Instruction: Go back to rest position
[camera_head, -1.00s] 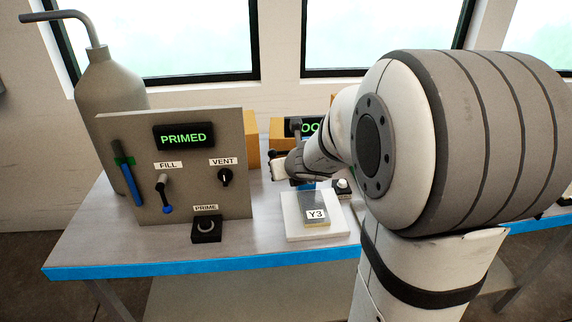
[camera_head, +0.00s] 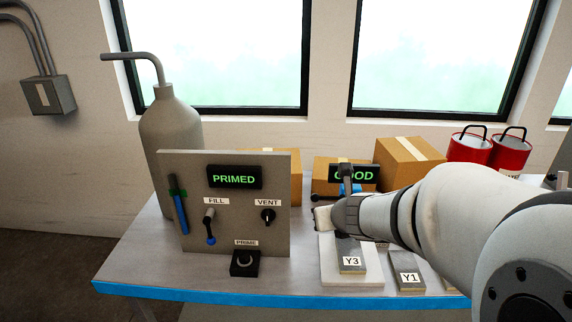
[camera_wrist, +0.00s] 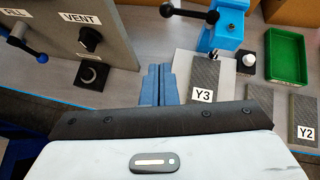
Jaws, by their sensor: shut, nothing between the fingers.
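My gripper (camera_wrist: 159,85) shows in the wrist view with its two blue fingers together, shut and empty. It hangs above the bench between the grey control panel (camera_wrist: 108,25) and the block labelled Y3 (camera_wrist: 205,75). In the head view my arm comes in from the right and its wrist is over the bench behind Y3 (camera_head: 351,265); the fingertips are hidden there. Y3 lies on a white plate (camera_head: 371,277). The panel (camera_head: 270,170) reads PRIMED and carries a FILL lever (camera_head: 209,228), a VENT knob (camera_head: 268,215) and a PRIME button (camera_head: 245,263).
A blue device with a black lever (camera_wrist: 222,28) stands behind Y3, close to my fingers. A green tray (camera_wrist: 287,56) and block Y2 (camera_wrist: 305,122) lie to the right. Block Y1 (camera_head: 407,275), cardboard boxes (camera_head: 408,160), red cans (camera_head: 470,148) and a grey tank (camera_head: 170,125) also occupy the bench.

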